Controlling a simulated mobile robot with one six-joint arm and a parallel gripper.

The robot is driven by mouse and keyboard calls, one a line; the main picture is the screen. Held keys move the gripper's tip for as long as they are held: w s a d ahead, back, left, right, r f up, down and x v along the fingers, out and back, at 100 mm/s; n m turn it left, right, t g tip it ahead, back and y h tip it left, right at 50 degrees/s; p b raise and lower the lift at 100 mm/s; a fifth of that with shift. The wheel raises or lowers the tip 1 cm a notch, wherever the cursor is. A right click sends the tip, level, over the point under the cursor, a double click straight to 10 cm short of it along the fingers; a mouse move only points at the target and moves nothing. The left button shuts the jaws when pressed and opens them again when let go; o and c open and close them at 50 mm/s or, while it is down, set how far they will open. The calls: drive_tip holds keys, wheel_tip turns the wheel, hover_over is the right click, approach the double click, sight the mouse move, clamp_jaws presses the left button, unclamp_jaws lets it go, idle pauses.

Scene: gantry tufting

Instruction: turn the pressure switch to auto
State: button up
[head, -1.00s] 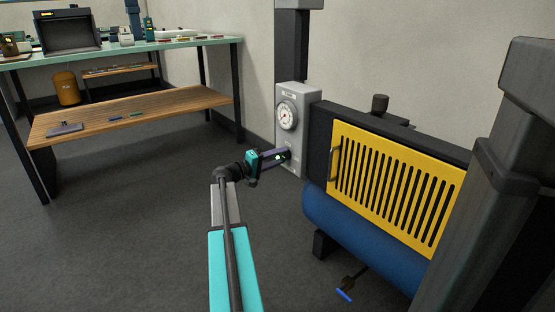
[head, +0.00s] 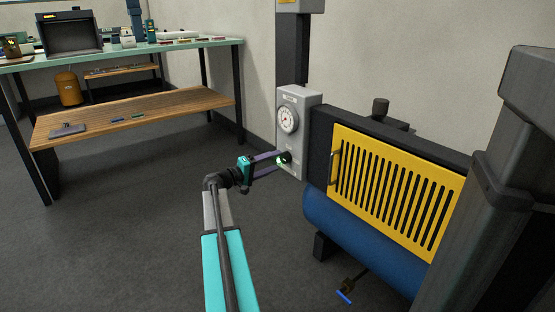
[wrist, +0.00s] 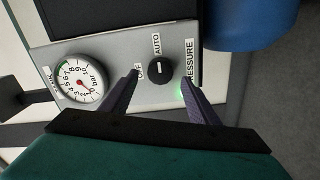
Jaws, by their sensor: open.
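The pressure switch (wrist: 160,72) is a round black knob on a grey box, with the labels OFF and AUTO beside it. In the wrist view its white mark points up, toward AUTO. A green lamp (wrist: 179,92) is lit beside it. My gripper (wrist: 161,80) is open, with one finger on each side of the knob and gaps showing between them and it. In the head view my gripper (head: 277,160) reaches toward the dark knob (head: 285,157) low on the grey box (head: 313,103); its fingers partly cover that area.
A round pressure gauge (wrist: 80,82) sits on the same box. A yellow slotted panel (head: 390,190) and a blue tank (head: 350,240) stand at right. A workbench (head: 150,48) is at the back left. Open floor (head: 110,230) lies left of my arm.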

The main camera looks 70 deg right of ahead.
drive_tip(key=p+v, duration=0.3)
drive_tip(key=v, duration=0.7)
idle(0.3)
